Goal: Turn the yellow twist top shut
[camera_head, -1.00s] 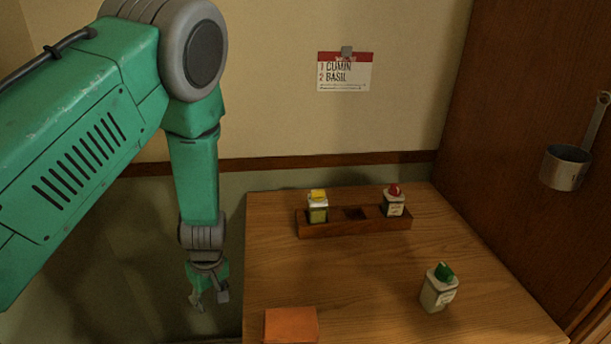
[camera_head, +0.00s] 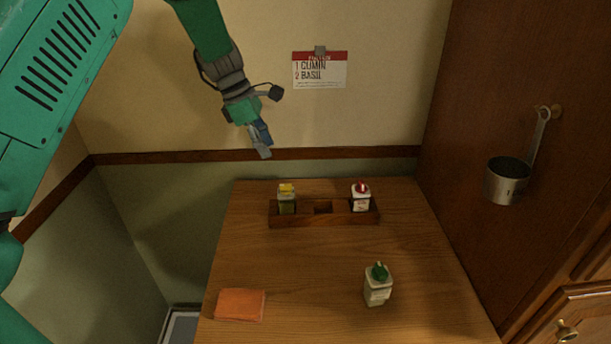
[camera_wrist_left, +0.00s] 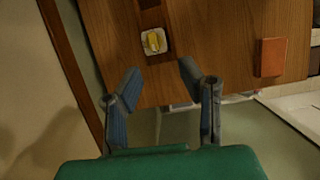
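The yellow twist top (camera_head: 287,188) sits on a jar (camera_head: 287,205) with greenish contents. The jar stands upright in the left slot of a wooden rack (camera_head: 322,219) at the back of the table. In the left wrist view the yellow top (camera_wrist_left: 154,41) shows from above on its pale jar, ahead of the fingers. My left gripper (camera_head: 262,145) is above and to the left of the jar, apart from it. Its two fingers (camera_wrist_left: 161,78) are spread in the wrist view with nothing between them. My right gripper is not seen.
A red-topped jar (camera_head: 361,197) stands in the rack's right slot; the middle slot is empty. A green-topped jar (camera_head: 377,287) and an orange cloth or block (camera_head: 240,305) are on the table (camera_head: 300,265). A metal cup (camera_head: 508,182) hangs on the right cabinet.

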